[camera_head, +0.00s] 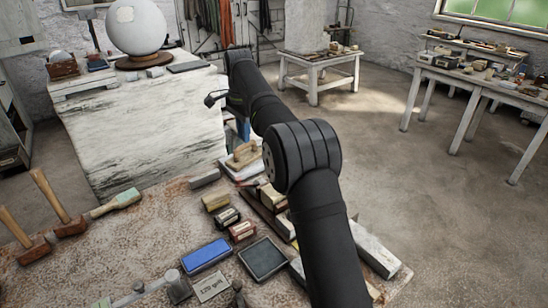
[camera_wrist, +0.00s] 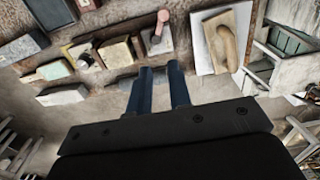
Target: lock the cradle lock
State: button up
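A large white plaster sphere (camera_head: 137,24) rests on a round brown wooden base (camera_head: 139,62), which seems to be the cradle, on the whitish plinth at the back left. I cannot make out a lock on it; a small grey block (camera_head: 155,72) lies at its front edge. My gripper (camera_head: 243,129) is mostly hidden by my arm in the head view, right of the plinth and well apart from the sphere. In the wrist view, its two blue fingers (camera_wrist: 158,82) are apart with nothing between them. The sphere and base are outside the wrist view.
The workbench (camera_head: 150,240) holds mallets (camera_head: 70,225), a blue pad (camera_head: 206,254) and several small blocks. A wooden float (camera_head: 243,155) lies at its far edge and shows in the wrist view (camera_wrist: 222,42).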

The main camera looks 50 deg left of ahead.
jog(key=shift+s+a+f+n, duration=0.1)
jog(key=shift+f+n, duration=0.1)
jog(key=shift+n, duration=0.1)
grip_shut()
notch_tip(320, 180, down, 8)
jog(key=s+n+y, duration=0.2)
jog(key=n+y, duration=0.6)
jog(key=n, duration=0.8)
jog(key=shift+s+d+r+n+y, duration=0.2)
jog(key=shift+s+d+n+y, duration=0.1)
jog(key=shift+d, duration=0.1)
jog(key=shift+w+a+f, duration=0.1)
jog(key=shift+a+f, duration=0.4)
jog(key=shift+f, duration=0.85)
jog(key=shift+s+a+f, duration=0.1)
jog(key=shift+a+f, duration=0.35)
jog(key=shift+f, duration=0.9)
jog(key=shift+w+a+f, duration=0.1)
jog(key=shift+a+f, duration=0.4)
jog(key=shift+f, duration=0.85)
